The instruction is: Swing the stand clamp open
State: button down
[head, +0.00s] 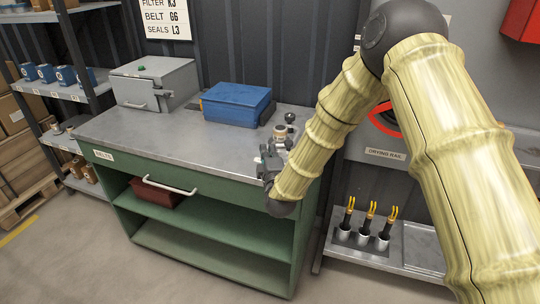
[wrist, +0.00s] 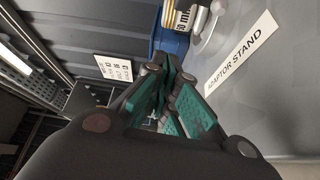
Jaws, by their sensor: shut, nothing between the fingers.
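The adaptor stand sits at the right end of the grey bench top, holding a pale and brown cylindrical piece (head: 280,131). A black ball knob (head: 290,117) stands just behind and to the right of it; I cannot tell whether it belongs to the clamp. My gripper (head: 267,160) is in front of the stand, near the bench's front edge, shut and empty. In the wrist view its teal-padded fingers (wrist: 171,66) point toward the striped cylinder marked "50 mm" (wrist: 187,17). The "ADAPTOR STAND" label (wrist: 240,54) lies to their right. The clamp's own position is not clear.
A blue box (head: 236,104) lies behind the stand, and a grey metal case (head: 153,84) is at the bench's back left. The green bench (head: 215,187) has a drawer handle (head: 169,186) in front. The middle of the top is clear. A drying rail (head: 386,154) stands right.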

aim_at(278, 145)
jog(key=p+x, duration=0.1)
jog(key=x, duration=0.3)
jog(key=shift+w+a+r, duration=0.1)
jog(key=shift+w+a, duration=0.05)
jog(key=shift+w, duration=0.15)
jog(key=shift+s+d+f+p, duration=0.1)
jog(key=shift+d+f+p, duration=0.2)
jog(key=shift+d, duration=0.7)
jog(key=shift+s+d+f+p, duration=0.1)
jog(key=shift+d+p, duration=0.25)
jog(key=shift+d, duration=0.65)
jog(key=shift+d, duration=0.15)
